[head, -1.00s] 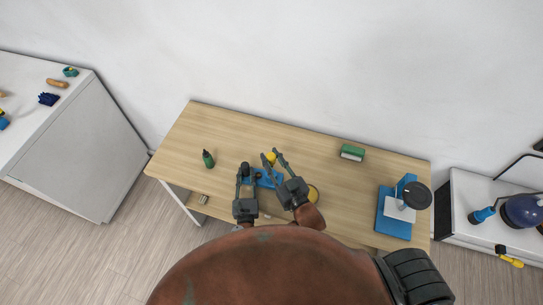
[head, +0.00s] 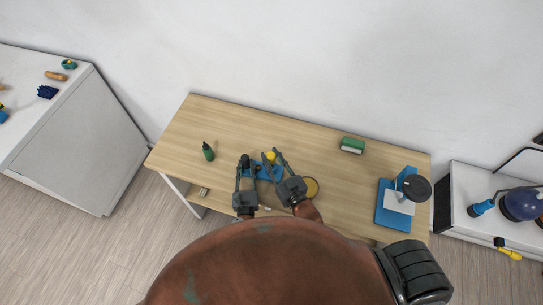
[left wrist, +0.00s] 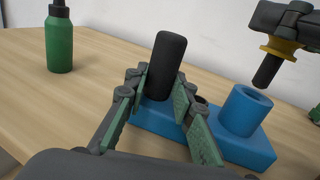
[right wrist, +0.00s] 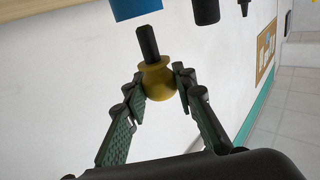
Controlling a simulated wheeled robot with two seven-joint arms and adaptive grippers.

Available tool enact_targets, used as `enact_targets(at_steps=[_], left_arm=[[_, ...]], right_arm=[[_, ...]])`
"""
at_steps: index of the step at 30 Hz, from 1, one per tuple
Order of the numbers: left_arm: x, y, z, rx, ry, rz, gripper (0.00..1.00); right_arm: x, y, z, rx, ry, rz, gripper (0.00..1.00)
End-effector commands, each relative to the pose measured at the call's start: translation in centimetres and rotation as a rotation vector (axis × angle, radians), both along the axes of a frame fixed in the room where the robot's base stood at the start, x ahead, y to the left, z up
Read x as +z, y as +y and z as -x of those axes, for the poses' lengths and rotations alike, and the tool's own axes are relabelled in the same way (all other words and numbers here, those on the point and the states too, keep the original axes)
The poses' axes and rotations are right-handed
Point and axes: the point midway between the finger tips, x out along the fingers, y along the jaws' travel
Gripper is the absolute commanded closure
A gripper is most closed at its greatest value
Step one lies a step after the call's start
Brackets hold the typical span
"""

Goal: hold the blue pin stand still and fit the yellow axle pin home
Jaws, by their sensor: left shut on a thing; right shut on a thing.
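The blue pin stand (head: 265,174) is on the wooden table, with a blue hollow socket (left wrist: 241,112) and an upright black post (left wrist: 166,66). My left gripper (left wrist: 160,92) is shut on the black post. My right gripper (right wrist: 159,82) is shut on the yellow axle pin (right wrist: 159,83) by its yellow head. In the left wrist view the pin's yellow collar (left wrist: 280,47) and dark shaft (left wrist: 267,71) are above the socket's mouth, tilted and apart from it. In the right wrist view the shaft points toward the blue socket (right wrist: 136,8).
A green bottle (head: 208,152) stands on the table left of the stand. A yellow-rimmed round dish (head: 312,188) is beside my right gripper. A green-and-white block (head: 352,146) lies at the back, and a blue stand with a dark disc (head: 393,216) is at the right end.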

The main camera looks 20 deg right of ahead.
Motion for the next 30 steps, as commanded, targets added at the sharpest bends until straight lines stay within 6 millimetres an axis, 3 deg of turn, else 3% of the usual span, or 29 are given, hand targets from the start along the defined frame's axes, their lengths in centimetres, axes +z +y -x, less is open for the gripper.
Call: enact_targets(at_steps=[30], left_arm=[[0.0, 0.0, 0.0, 0.0, -0.001, 0.0, 1.0]], right_arm=[[-2.9, 0.0, 0.0, 0.0, 0.0, -0.001, 1.0]])
